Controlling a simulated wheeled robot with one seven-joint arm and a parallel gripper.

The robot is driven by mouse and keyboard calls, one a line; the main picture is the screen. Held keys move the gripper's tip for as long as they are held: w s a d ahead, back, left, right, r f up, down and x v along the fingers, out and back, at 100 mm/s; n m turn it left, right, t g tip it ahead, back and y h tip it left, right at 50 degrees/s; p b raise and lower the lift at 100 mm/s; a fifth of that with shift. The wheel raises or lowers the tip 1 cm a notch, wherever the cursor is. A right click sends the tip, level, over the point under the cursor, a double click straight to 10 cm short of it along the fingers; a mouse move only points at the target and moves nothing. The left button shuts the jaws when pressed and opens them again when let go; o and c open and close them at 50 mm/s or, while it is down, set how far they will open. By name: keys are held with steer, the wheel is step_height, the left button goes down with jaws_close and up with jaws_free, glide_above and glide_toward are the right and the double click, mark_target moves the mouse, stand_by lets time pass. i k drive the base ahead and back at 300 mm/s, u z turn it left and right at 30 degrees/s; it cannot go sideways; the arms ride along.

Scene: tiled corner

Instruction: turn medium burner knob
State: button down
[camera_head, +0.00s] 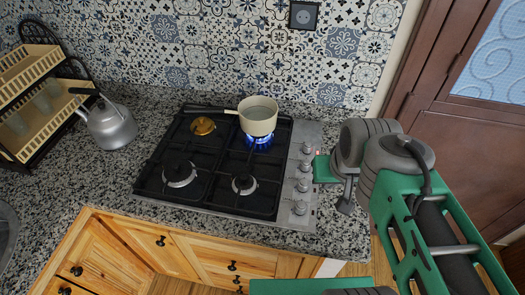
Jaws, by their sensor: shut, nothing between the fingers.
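The black gas hob (215,190) is set in a speckled counter. A column of several silver knobs runs down its right side, including the rear knob (307,147), two middle knobs (305,166) (303,185) and the front knob (300,208). I cannot tell which one serves the medium burner. The rear right burner has a blue flame (259,141) under a cream pot (258,115).
A grey kettle (110,127) stands left of the hob beside a dish rack (42,95). The pot handle points left. A patterned tile wall (215,50) is behind, and a brown door (470,140) is at right. Wooden cabinets (180,255) are below the counter.

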mark_target(307, 150)
steer(key=z, duration=0.05)
steer(key=k, duration=0.5)
steer(key=u, duration=1.8)
steer(key=k, duration=0.75)
steer(key=z, duration=1.4)
steer(key=i, duration=1)
steer(key=u, duration=0.05)
